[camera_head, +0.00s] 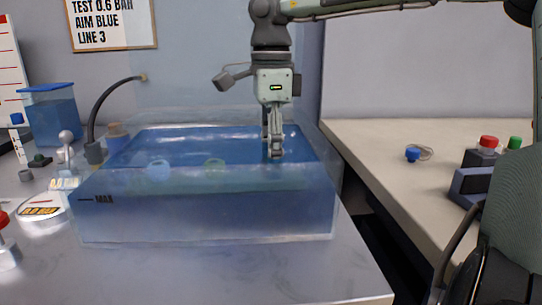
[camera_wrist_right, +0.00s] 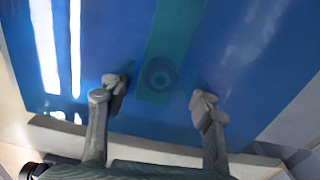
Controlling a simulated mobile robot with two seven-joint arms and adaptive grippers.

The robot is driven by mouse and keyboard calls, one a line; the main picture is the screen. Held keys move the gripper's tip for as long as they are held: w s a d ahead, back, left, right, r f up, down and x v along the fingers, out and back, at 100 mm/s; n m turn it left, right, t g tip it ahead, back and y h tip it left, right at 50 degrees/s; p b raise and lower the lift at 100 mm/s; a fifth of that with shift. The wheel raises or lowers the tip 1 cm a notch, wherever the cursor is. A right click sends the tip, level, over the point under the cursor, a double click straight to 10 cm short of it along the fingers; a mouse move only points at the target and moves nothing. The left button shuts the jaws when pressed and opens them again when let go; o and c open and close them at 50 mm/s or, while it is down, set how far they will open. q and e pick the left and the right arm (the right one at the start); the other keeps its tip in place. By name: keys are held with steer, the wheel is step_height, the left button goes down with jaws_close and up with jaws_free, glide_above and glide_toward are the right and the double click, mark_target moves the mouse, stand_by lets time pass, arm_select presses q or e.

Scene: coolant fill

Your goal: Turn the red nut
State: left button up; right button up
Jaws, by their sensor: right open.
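A red cap-like part (camera_head: 488,141) sits on a dark block on the right bench, and a red-topped fitting (camera_head: 4,218) shows at the left edge. I cannot tell which of them is the red nut. My right gripper (camera_head: 273,150) points down over the right part of a clear tank (camera_head: 205,215) of blue liquid. In the right wrist view the fingers (camera_wrist_right: 158,95) are apart with nothing held. Below and between them lies a round ringed part (camera_wrist_right: 158,74) on a green strip, seen through the blue. My left gripper is not in view.
A green part (camera_head: 515,142) stands beside the red one on the right bench. A small blue part (camera_head: 412,154) lies on that bench. A gap separates the two benches.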

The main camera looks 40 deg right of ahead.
step_height(320, 180, up, 12)
stand_by(0.4)
stand_by(0.5)
